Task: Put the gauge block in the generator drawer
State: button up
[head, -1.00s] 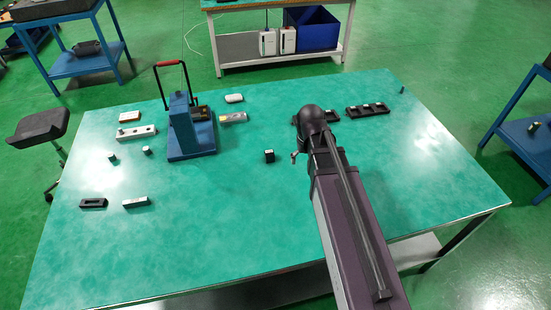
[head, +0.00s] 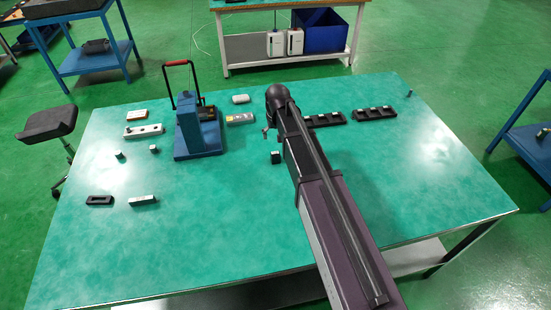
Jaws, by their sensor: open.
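I cannot tell for sure which piece is the gauge block. A small dark block with a pale top (head: 275,157) stands mid-table, and a grey oblong block (head: 142,200) lies at the front left. No drawer is clearly recognisable; a blue stand with a red-topped handle (head: 187,138) stands left of centre. My arm reaches over the table from the front right. Only a small part of my gripper (head: 267,133) shows at the arm's end, just beyond the small dark block and apart from it; the wrist hides the rest. I see nothing held.
A black slotted holder (head: 100,200) lies at the front left. Two dark trays, one (head: 373,114) clear of my arm and one (head: 325,119) beside it, lie at the back right. A pale bar (head: 143,130) and two small pegs are left of the stand. The table's front middle is clear.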

aim_at(276, 154)
jog(key=shift+w+a+f+b, duration=0.1)
jog(key=shift+w+f+b, duration=0.1)
jog(key=shift+f+b, duration=1.2)
jog(key=shift+w+d+f+b, duration=0.1)
jog(key=shift+w+f+b, duration=0.15)
jog(key=shift+f+b, duration=1.15)
jog(key=shift+w+a+f+b, duration=0.1)
jog(key=shift+w+f+b, duration=0.1)
jog(key=shift+f+b, duration=1.15)
jog(key=shift+f, duration=0.1)
jog(key=shift+w+f+b, duration=0.2)
jog(key=shift+f+b, duration=1.1)
jog(key=shift+w+f+b, duration=0.15)
jog(key=shift+f+b, duration=1.1)
grip_shut()
